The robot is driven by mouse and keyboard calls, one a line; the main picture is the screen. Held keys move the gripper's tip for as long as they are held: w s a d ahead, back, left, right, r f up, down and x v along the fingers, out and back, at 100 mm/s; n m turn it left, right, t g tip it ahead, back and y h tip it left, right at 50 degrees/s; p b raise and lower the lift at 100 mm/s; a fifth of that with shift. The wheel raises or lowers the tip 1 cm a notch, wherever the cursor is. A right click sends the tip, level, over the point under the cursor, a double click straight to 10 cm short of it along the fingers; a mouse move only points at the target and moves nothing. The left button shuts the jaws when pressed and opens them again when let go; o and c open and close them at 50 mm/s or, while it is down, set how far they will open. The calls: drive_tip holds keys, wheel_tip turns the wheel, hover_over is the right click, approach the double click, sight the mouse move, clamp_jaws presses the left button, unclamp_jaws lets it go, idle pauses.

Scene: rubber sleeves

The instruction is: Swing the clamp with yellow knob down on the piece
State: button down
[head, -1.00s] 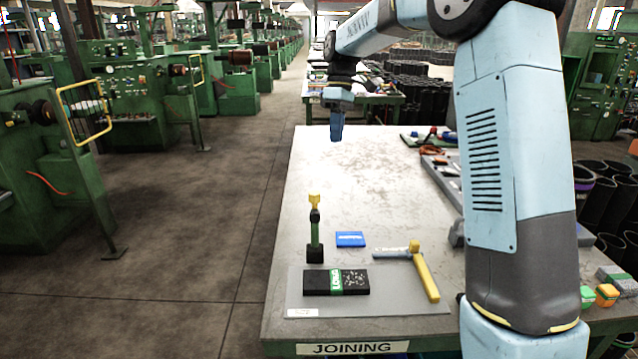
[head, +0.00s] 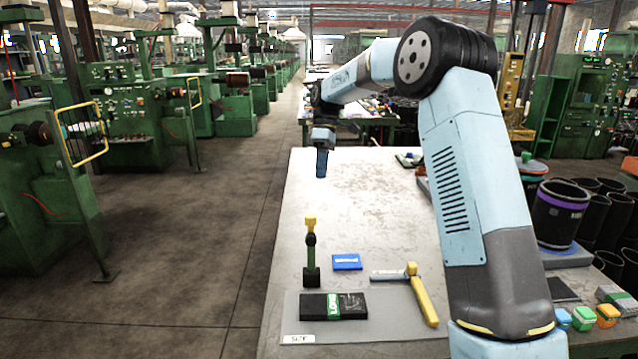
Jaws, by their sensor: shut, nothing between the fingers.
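The clamp with yellow knob (head: 311,252) stands at the left of the table, its green arm upright on a dark base and the knob at the top. In front of it the black piece with a green label (head: 333,306) lies flat on a grey mat (head: 386,327). The clamp is beside the piece and not down on it. My gripper (head: 321,164) is shut and empty, pointing down over the far part of the table, well behind the clamp and apart from it.
A yellow-handled tool (head: 423,300) lies on the mat's right. A blue box (head: 347,262) lies behind the mat. Small coloured blocks (head: 583,318) are at the right. The table's far middle (head: 365,195) is clear.

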drive_tip(key=s+a+f, duration=0.2)
drive_tip(key=s+f, duration=0.5)
drive_tip(key=shift+s+f, duration=0.15)
drive_tip(key=shift+f, duration=0.15)
idle(0.4)
